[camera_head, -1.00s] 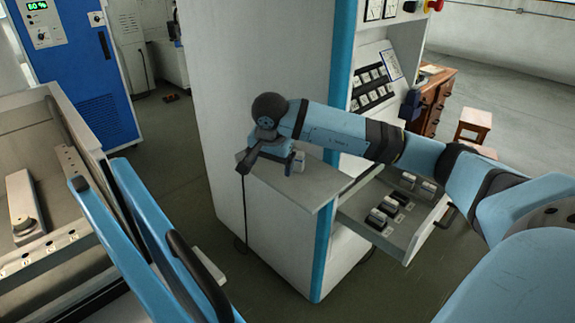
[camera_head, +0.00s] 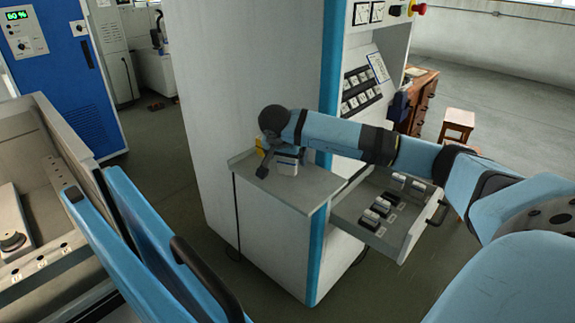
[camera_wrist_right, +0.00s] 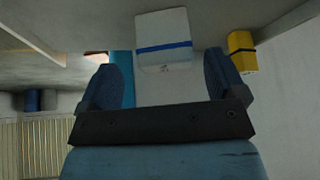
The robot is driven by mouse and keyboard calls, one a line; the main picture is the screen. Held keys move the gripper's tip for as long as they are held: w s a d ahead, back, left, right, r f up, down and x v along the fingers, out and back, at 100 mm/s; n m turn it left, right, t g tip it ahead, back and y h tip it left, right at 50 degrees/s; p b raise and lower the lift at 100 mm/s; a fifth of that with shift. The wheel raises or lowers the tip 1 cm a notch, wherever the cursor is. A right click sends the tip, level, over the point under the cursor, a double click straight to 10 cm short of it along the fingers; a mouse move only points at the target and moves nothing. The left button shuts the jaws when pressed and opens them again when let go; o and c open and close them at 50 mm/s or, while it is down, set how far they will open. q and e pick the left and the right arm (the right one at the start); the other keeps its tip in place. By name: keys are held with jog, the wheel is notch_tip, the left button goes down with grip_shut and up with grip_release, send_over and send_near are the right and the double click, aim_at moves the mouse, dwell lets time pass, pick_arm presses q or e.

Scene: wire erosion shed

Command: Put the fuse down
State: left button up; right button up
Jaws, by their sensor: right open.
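A white fuse (camera_head: 287,160) with a blue band stands on the grey ledge (camera_head: 311,189) of the tall cabinet. In the right wrist view the fuse (camera_wrist_right: 163,38) is just beyond my fingertips, centred between them, with no finger seen touching it. My right gripper (camera_head: 275,158) is low over the ledge at the fuse, partly hidden by my own wrist. In the right wrist view my right gripper (camera_wrist_right: 167,74) has its fingers spread wide and is empty. My left gripper is outside the views.
A yellow object (camera_head: 261,145) is on the ledge behind the gripper; it also shows in the wrist view (camera_wrist_right: 242,51). An open drawer (camera_head: 408,240) below holds several black and white blocks. A blue cabinet (camera_head: 62,70) stands at the back left.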

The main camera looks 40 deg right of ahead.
aim_at(288, 163)
jog(key=x, duration=0.4)
jog(key=shift+w+f, duration=0.25)
jog(key=shift+f, duration=0.05)
jog(key=shift+c, duration=0.2)
jog(key=c, duration=1.1)
jog(key=shift+o, duration=0.2)
